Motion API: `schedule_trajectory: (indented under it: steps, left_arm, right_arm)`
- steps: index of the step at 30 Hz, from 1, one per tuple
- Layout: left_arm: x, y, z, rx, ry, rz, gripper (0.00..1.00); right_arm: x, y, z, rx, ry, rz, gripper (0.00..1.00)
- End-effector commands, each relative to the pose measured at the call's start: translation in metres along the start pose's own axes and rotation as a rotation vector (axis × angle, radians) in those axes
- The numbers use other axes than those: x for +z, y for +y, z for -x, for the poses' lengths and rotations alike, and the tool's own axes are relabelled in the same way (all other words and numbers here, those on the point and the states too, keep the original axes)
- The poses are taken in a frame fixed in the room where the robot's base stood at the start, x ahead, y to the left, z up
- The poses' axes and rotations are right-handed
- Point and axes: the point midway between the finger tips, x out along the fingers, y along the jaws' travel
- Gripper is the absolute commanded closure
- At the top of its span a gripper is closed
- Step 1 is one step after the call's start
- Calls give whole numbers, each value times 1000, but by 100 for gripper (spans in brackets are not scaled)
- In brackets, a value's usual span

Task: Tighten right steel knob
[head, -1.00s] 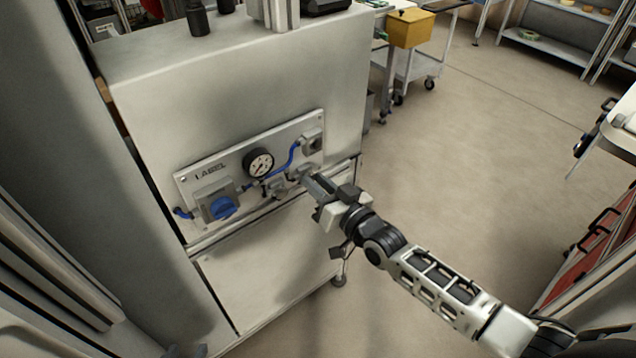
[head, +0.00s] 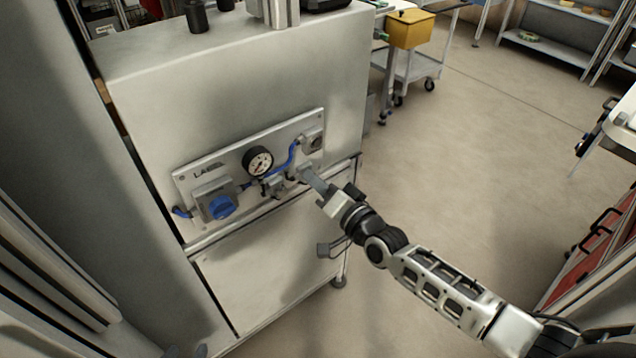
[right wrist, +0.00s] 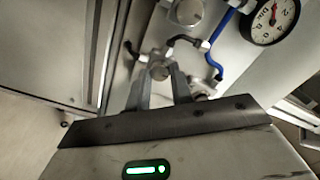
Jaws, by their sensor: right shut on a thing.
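The right steel knob (right wrist: 160,71) is small and metallic, and sits low on the right part of the labelled panel (head: 183,178). My right gripper (head: 305,174) reaches it from the front right; its fingers are shut on the knob, one on each side, in the right wrist view (right wrist: 160,78). In the head view the fingers largely hide that knob. A second steel knob (head: 276,187) is to its left, below the gauge. A dark part at the bottom left edge of the head view (head: 185,351) may be my left gripper; its fingers cannot be made out.
The panel also holds a round pressure gauge (head: 258,161), a blue rotary knob (head: 221,206) and a blue hose (head: 291,158). It is fixed to a large grey cabinet (head: 245,75). A cart with a yellow box (head: 410,30) stands behind. The floor at right is open.

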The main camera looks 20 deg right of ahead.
Motion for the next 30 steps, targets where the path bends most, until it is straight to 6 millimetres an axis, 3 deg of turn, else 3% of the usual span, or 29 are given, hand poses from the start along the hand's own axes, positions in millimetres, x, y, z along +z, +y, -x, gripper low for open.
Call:
schedule_trajectory:
  steps: [13, 14, 16, 25, 30]
  left_arm:
    - [0, 0, 0, 0, 0, 1, 64]
    - [0, 0, 0, 0, 0, 1, 64]
    - [0, 0, 0, 0, 0, 1, 64]
    - [0, 0, 0, -1, 1, 0, 64]
    - [-2, 0, 1, -1, 1, -1, 64]
  right_arm:
    - [0, 0, 0, 1, -1, -8, 100]
    - [0, 0, 0, 1, -1, -8, 72]
    - [0, 0, 0, 1, -1, -8, 56]
    - [0, 0, 2, 1, -1, -8, 56]
    - [0, 2, 19, 4, -2, -8, 56]
